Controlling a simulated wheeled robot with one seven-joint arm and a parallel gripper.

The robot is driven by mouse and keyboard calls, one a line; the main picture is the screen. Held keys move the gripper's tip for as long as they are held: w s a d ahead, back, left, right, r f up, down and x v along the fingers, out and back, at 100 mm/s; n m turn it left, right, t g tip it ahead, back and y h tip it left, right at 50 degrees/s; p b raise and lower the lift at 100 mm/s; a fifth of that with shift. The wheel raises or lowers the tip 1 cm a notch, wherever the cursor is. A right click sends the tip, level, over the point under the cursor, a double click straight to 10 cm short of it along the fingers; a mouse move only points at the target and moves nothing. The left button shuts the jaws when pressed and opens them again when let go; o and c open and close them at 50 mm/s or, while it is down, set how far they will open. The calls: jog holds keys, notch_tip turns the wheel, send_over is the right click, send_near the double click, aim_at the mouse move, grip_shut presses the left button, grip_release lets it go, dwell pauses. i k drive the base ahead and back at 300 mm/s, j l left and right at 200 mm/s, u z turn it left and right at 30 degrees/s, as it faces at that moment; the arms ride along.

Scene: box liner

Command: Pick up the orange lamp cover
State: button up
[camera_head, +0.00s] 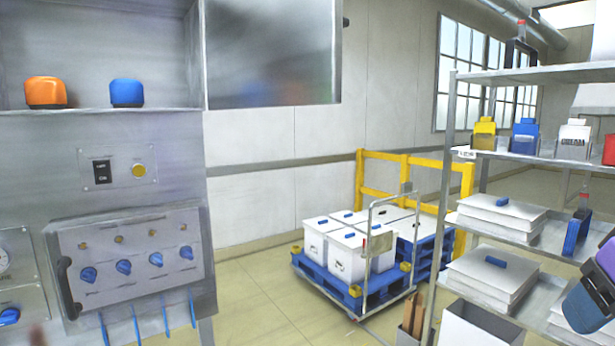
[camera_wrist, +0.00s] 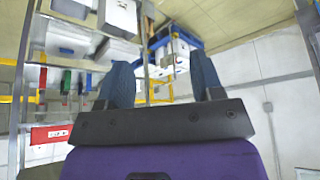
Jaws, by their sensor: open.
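The orange lamp cover (camera_head: 46,92) stands upright on the metal shelf (camera_head: 85,117) above the control panel, at the upper left of the head view. A blue cover of similar shape (camera_head: 126,93) stands to its right, with a gap between them. My gripper (camera_wrist: 164,82) is open and empty in the wrist view, its two blue fingers spread apart. Part of my purple and blue arm end shows at the right edge of the head view, far from the orange cover. The orange cover is not in the wrist view.
A translucent panel (camera_head: 272,55) borders the shelf on the right. Below is a control panel (camera_head: 130,258) with blue knobs. A cart with white boxes (camera_head: 347,258) stands mid-floor, and a storage rack (camera_head: 540,75) stands at right. Floor between cabinet and cart is clear.

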aim_at(41, 94)
jog(key=i+l, duration=0.2)
jog(key=i, duration=0.3)
jog(key=i+l, duration=0.25)
jog(key=i, duration=0.2)
jog(key=i+l+u, duration=0.15)
jog(key=i+u, duration=0.2)
jog(key=i+l+u, duration=0.2)
jog(key=u, duration=0.15)
jog(key=i+l+u, duration=0.35)
jog(key=k+u, duration=0.1)
jog(key=u, duration=1.6)
